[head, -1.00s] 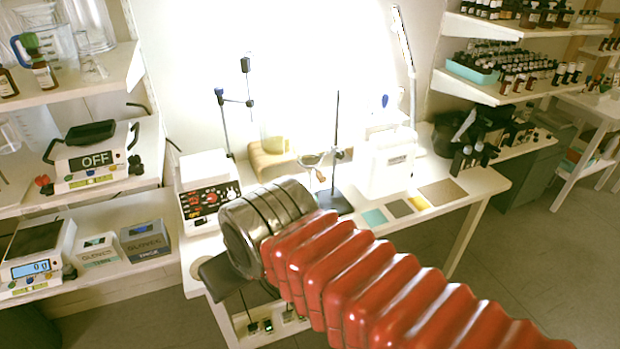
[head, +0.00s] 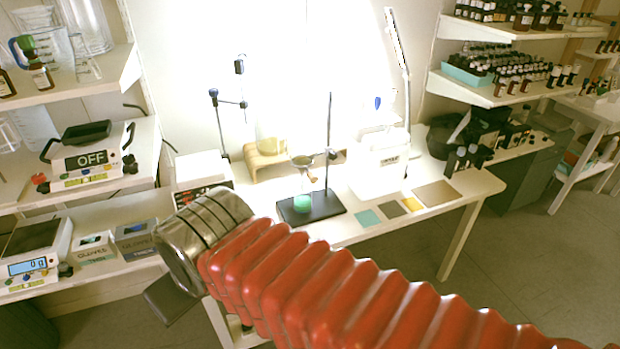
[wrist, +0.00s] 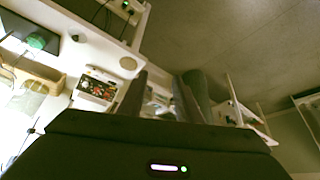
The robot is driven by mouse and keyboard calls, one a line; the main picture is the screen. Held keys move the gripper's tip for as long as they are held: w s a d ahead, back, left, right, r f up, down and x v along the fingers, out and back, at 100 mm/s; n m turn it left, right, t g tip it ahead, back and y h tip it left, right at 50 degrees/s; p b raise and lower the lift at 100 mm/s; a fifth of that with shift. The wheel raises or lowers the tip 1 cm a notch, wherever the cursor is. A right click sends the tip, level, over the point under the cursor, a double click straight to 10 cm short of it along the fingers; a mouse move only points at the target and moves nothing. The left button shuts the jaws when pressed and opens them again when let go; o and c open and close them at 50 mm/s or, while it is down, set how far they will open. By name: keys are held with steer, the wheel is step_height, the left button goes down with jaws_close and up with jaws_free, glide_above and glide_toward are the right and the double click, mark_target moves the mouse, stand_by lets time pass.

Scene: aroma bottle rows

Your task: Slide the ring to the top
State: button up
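A ring stand with a black base (head: 325,207) and a thin upright rod (head: 329,130) stands on the white bench. Its ring (head: 302,160) is on the rod's left side, at about mid-height, with a clamp holding it to the rod. A small green object (head: 303,202) sits on the base below the ring; it also shows at upper left in the wrist view (wrist: 36,40). In the wrist view my gripper (wrist: 160,88) has its two dark fingers apart with nothing between them. My arm is left of and in front of the stand, clear of it.
A white box-like device (head: 380,170) stands just right of the rod, and a wooden block (head: 265,163) is behind left. Another device (head: 200,172) is partly hidden by my wrist. Coloured tiles (head: 391,208) lie flat at the bench's front right.

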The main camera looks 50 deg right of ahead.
steer(key=shift+o, duration=1)
steer(key=shift+w+d, duration=0.2)
steer(key=w+d+f+t+h, duration=0.1)
steer(key=w+d+f+h, duration=0.1)
steer(key=w+d, duration=0.5)
steer(key=w+d+f+t+h, duration=0.2)
steer(key=d, duration=0.9)
steer(key=w+d+f+t+h, duration=0.1)
steer(key=w+d+f+h, duration=0.1)
steer(key=w+d, duration=0.5)
steer(key=m+t+h, duration=0.2)
steer(key=t+h, duration=0.1)
steer(key=t, duration=0.3)
glide_toward(314, 180)
steer(key=shift+v, duration=1.1)
steer(key=shift+w, duration=0.2)
steer(key=x, duration=1.3)
steer(key=shift+w+d, duration=0.15)
steer(key=shift+d, duration=0.05)
steer(key=shift+c, duration=0.4)
